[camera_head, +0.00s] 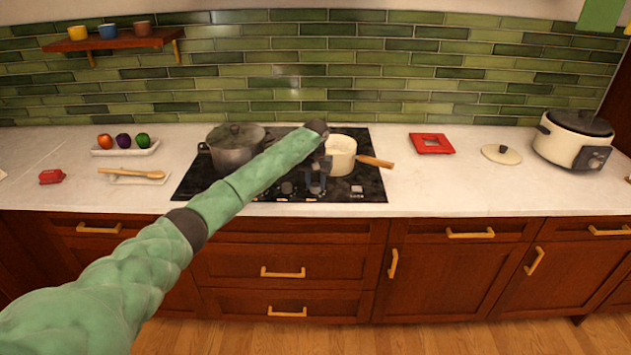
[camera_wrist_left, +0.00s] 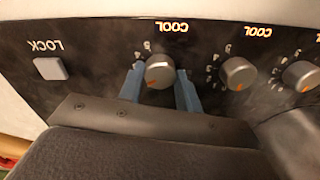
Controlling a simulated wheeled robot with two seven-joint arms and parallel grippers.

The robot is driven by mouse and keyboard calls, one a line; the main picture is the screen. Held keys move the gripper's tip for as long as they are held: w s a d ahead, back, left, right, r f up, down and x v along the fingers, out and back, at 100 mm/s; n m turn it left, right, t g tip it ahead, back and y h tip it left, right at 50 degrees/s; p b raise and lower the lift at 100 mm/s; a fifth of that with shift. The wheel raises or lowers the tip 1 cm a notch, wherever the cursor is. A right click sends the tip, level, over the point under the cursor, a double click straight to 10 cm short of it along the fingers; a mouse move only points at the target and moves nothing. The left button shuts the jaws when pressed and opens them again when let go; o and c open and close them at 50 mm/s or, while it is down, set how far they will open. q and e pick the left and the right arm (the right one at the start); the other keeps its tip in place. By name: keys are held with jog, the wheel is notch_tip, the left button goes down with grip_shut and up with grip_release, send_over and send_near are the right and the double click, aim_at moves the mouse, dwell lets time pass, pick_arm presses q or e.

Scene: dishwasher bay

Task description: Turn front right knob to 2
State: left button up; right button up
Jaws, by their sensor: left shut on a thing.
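The black cooktop (camera_head: 372,185) is set into the counter, with its control panel along the front edge. In the left wrist view, a grey knob (camera_wrist_left: 160,71) with an orange mark is the closest one to the LOCK button (camera_wrist_left: 50,69). A lit COOL label stands above it, and small numbers run beside it. My left gripper (camera_wrist_left: 160,88) has a blue finger on each side of this knob and is shut on it. The gripper (camera_head: 318,182) also shows at the cooktop's front in the head view. My right gripper is not in view.
Two more knobs (camera_wrist_left: 238,73) (camera_wrist_left: 301,75) stand to the right in the wrist view. A grey lidded pot (camera_head: 233,150) and a cream saucepan (camera_head: 341,155) with a wooden handle stand on the cooktop, close to my left arm.

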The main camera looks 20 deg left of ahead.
aim_at(315, 185)
pick_arm(q)
jog(key=shift+m, duration=0.3)
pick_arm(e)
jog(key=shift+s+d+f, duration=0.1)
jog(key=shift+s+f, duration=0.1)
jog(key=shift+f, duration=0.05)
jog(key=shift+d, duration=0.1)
pick_arm(q)
jog(key=o, duration=1)
jog(key=shift+r, duration=0.2)
notch_tip(315, 185, up, 5)
jog(key=shift+r+b, duration=0.2)
jog(key=shift+b, duration=1)
jog(key=shift+r, duration=1)
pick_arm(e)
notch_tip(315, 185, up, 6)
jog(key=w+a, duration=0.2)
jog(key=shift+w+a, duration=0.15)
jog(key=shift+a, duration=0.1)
pick_arm(q)
jog(key=shift+f, duration=0.1)
